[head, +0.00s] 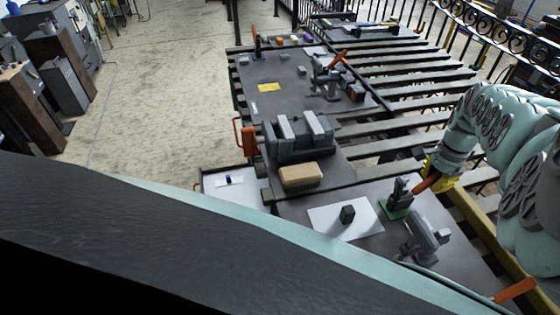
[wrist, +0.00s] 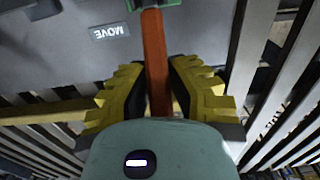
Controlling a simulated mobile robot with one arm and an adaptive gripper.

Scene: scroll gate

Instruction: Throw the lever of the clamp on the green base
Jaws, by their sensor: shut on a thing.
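The clamp (head: 401,190) stands on a small green base (head: 396,211) at the right of the near plate. Its orange lever (head: 426,183) points out to the right, toward my arm. My gripper (head: 437,172) has its yellow fingers at the lever's outer end. In the wrist view the orange lever (wrist: 155,60) runs up between the two yellow fingers of my gripper (wrist: 158,90), and its far end meets the green base (wrist: 160,3) at the top edge. The fingers are shut on the lever. Most of the clamp is cut off in the wrist view.
A second grey clamp (head: 424,238) stands close in front, with an orange lever (head: 515,290) at the lower right. Slatted bars lie beyond the plate.

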